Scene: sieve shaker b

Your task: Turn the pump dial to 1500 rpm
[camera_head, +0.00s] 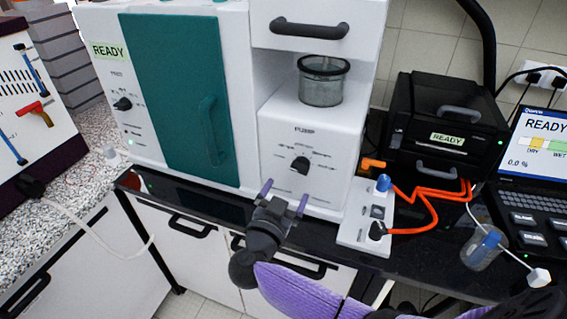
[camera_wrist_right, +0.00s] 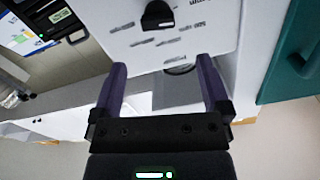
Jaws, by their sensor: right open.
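The pump dial (camera_head: 300,165) is a black knob on the white front panel marked PUMP (camera_head: 325,145), below a glass-like cup. Small labels ring the dial, but they are too small to read its setting surely. My right gripper (camera_head: 285,195) is open and empty, its two purple fingers apart, a little below and in front of the dial. In the right wrist view the dial (camera_wrist_right: 157,15) is at the top, beyond the gap between the open fingers (camera_wrist_right: 161,66), and nothing is between them. My left gripper is not in view.
A teal door (camera_head: 175,95) with a handle is left of the pump panel. A grey drawer handle (camera_head: 310,28) is above. A white plate with a black plug and orange cables (camera_head: 428,195) is on the right, beside a black READY unit (camera_head: 445,110) and a laptop (camera_head: 535,150).

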